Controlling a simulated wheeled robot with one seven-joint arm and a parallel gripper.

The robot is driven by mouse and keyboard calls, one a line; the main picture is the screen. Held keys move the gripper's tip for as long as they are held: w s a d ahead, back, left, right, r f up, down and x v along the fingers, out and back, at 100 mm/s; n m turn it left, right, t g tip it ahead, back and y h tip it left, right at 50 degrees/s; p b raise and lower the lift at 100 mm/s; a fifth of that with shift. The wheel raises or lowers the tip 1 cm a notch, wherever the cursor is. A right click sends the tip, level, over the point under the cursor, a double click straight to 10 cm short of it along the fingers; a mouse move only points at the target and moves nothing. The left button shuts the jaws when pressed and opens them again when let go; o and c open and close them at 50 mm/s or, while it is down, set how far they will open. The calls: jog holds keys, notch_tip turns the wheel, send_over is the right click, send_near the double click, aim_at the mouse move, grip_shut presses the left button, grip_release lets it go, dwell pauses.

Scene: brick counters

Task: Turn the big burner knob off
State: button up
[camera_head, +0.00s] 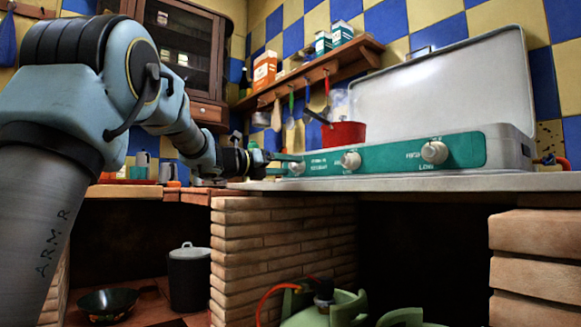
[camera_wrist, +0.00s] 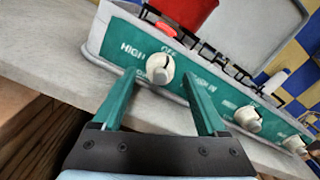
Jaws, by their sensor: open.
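A camping stove with a green front panel (camera_head: 390,158) stands on the counter with its grey lid up. It has a left knob (camera_head: 297,169), a middle knob (camera_head: 350,160) and a right knob (camera_head: 434,152), all whitish. I cannot tell from the labels which one is for the big burner. My gripper (camera_head: 291,163) is open at the panel's left end. In the wrist view, its two green fingers (camera_wrist: 159,76) point at the left knob (camera_wrist: 160,68), one on either side of it. Contact cannot be told. The other knobs (camera_wrist: 248,118) lie off to the right.
A red pot (camera_head: 343,134) sits on the stove above the panel. Utensils hang from a wooden shelf (camera_head: 310,78) behind. The grey counter top (camera_head: 460,181) forms a narrow strip before the panel. Green gas cylinders (camera_head: 325,309) stand below.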

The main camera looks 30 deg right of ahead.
jog(key=s+a+p, duration=0.1)
jog(key=a, duration=0.8)
jog(key=shift+s, duration=0.35)
